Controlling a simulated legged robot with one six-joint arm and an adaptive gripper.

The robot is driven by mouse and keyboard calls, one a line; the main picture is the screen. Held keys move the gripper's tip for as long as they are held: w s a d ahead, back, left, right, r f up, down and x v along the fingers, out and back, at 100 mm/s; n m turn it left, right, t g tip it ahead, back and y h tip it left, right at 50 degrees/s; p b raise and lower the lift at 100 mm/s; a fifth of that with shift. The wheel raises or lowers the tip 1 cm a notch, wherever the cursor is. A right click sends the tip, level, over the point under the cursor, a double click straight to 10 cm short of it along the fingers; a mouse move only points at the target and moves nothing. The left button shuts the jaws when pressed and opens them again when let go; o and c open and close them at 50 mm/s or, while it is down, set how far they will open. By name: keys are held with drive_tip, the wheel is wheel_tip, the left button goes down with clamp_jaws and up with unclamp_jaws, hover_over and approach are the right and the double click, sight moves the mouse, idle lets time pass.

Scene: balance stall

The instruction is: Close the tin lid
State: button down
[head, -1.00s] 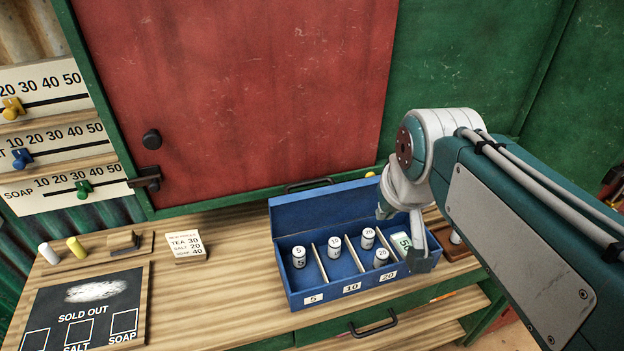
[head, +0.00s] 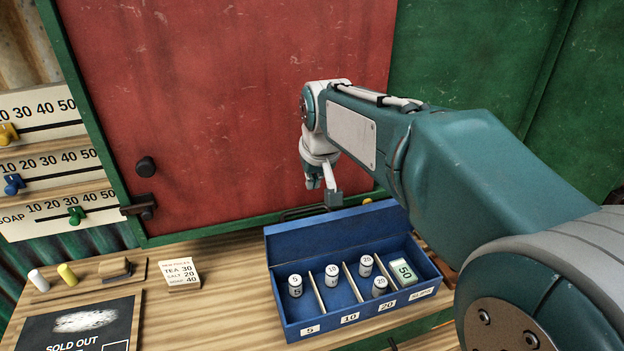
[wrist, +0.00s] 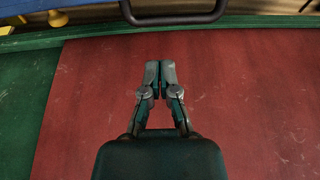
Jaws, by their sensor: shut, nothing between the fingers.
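The blue tin (head: 352,310) stands open on the wooden counter, its compartments facing up. Its lid (head: 335,233) is tilted up at the back, with a dark handle (head: 303,211) at its far edge. The handle also shows at the top of the wrist view (wrist: 175,12). Several white numbered weights (head: 332,275) stand in the tin's compartments, and a block marked 50 (head: 403,271) lies in the right one. My gripper (head: 323,194) is above and behind the raised lid, in front of the red panel. In the wrist view its fingers (wrist: 160,72) are together and empty.
The red panel (head: 230,110) with a black knob (head: 146,167) rises close behind the tin. A price card (head: 180,274), chalks (head: 67,274) and a sold-out board (head: 80,325) are at the left. Bare counter (head: 228,300) lies left of the tin.

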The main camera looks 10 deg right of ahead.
drive_tip(key=x, duration=0.7)
idle(0.3)
